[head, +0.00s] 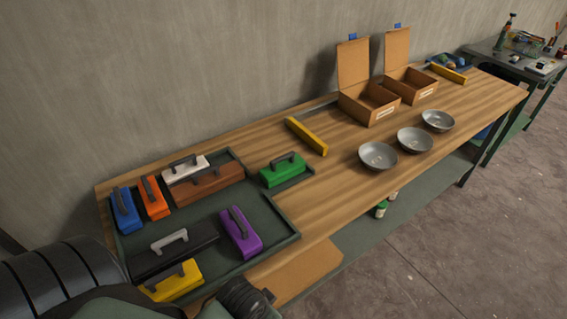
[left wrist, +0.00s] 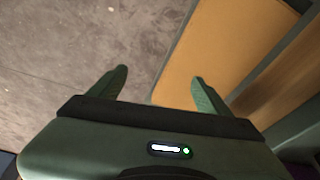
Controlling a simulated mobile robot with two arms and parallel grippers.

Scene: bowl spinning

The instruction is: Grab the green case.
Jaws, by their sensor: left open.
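The green case (head: 282,174) has a dark handle on top and sits upright in a small dark green side section at the right of the large tray (head: 262,220). My left gripper (left wrist: 160,75) is open and empty in the left wrist view, with its two green fingers apart over the floor and the edge of an orange-brown panel. In the head view my left arm comes in at the bottom left, and its wrist end is near the table's front edge, well short of the green case. My right gripper is not in view.
The tray holds blue (head: 125,210), orange (head: 154,197), white (head: 185,168), brown (head: 207,184), black (head: 175,252), yellow (head: 172,281) and purple (head: 240,232) cases. Three metal bowls (head: 378,155) and two open cardboard boxes (head: 368,101) stand farther right. A yellow bar (head: 307,136) lies behind the green case.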

